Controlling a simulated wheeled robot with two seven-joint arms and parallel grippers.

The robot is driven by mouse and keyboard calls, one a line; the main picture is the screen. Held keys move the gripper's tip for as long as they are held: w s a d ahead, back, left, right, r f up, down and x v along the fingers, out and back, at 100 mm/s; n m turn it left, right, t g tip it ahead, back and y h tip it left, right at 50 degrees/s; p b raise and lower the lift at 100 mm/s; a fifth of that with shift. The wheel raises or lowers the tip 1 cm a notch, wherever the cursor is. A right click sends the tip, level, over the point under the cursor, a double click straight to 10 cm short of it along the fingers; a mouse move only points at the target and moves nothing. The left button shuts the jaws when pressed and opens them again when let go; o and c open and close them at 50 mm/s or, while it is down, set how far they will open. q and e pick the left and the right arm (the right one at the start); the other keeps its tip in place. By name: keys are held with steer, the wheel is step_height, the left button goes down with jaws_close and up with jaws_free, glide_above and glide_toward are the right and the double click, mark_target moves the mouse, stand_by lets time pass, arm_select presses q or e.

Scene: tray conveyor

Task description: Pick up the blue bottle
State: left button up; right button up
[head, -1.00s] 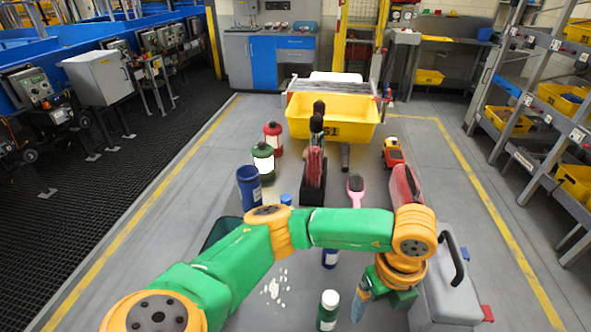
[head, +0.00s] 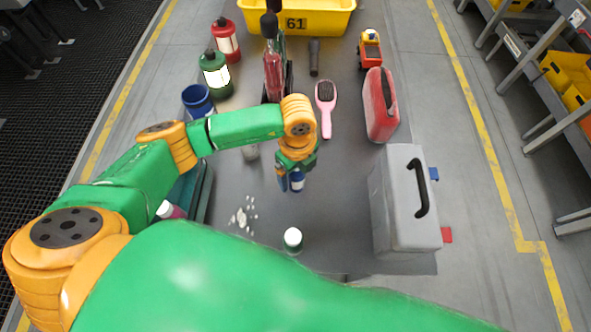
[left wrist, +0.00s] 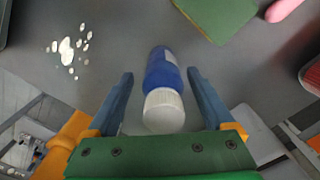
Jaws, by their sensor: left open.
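The blue fingers of my left gripper (left wrist: 160,88) are open, one on each side of the bottle, with a visible gap on both sides. Nothing is held. My right gripper is not in view.
A grey toolbox (head: 398,205), red canister (head: 381,105) and pink hairbrush (head: 326,100) lie right and beyond. A blue cup (head: 197,100) stands farther left.

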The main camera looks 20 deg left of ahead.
arm_select(q)
steer(key=shift+w+a+f, duration=0.1)
steer(key=shift+w+f, duration=0.15)
steer(key=shift+w, duration=0.1)
steer(key=c, duration=0.4)
steer(key=shift+s+r, duration=0.15)
steer(key=shift+s, duration=0.05)
jaws_close()
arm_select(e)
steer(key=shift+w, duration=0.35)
arm_select(q)
steer(key=shift+w, duration=0.1)
